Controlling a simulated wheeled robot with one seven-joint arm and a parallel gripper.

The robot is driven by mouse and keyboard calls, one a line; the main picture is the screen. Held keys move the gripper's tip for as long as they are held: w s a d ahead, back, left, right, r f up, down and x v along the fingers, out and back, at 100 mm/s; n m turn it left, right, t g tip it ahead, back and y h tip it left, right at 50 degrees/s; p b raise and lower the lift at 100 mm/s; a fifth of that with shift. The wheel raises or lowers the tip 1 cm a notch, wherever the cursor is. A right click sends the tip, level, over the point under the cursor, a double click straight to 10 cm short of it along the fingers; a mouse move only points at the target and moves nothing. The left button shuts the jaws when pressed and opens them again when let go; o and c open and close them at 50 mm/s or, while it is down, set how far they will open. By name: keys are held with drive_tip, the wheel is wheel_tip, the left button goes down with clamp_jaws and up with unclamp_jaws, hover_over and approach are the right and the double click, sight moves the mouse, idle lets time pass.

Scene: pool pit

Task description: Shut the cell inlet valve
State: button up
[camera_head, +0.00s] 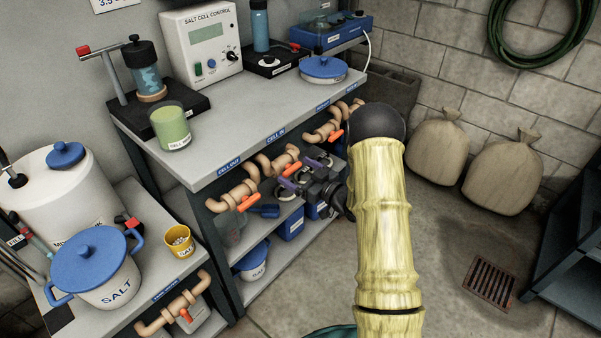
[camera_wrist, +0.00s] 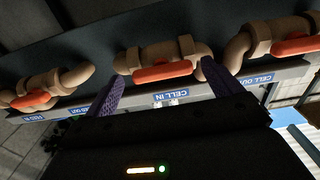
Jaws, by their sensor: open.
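The cell inlet valve (camera_wrist: 150,52) is a tan pipe fitting with an orange lever (camera_wrist: 163,72), above the blue CELL IN label (camera_wrist: 172,98) in the upside-down wrist view. The lever lies along the pipe. In the head view the valve (camera_head: 285,161) hangs under the bench's front edge, below its CELL IN label (camera_head: 275,135), its lever partly hidden by my gripper. My gripper (camera_head: 294,172) is open, with purple fingers. In the wrist view the fingers (camera_wrist: 162,72) show on either side of the lever, one near each end; I cannot tell whether they touch it.
The cell out valve (camera_head: 238,195) sits to the left, and another orange-levered valve (camera_head: 325,132) to the right. The bench top (camera_head: 235,120) overhangs them. Blue bins (camera_head: 290,222) stand on the shelf below. Sacks (camera_head: 437,147) and a floor drain (camera_head: 491,281) are at right.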

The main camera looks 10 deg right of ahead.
drive_tip(key=c, duration=1)
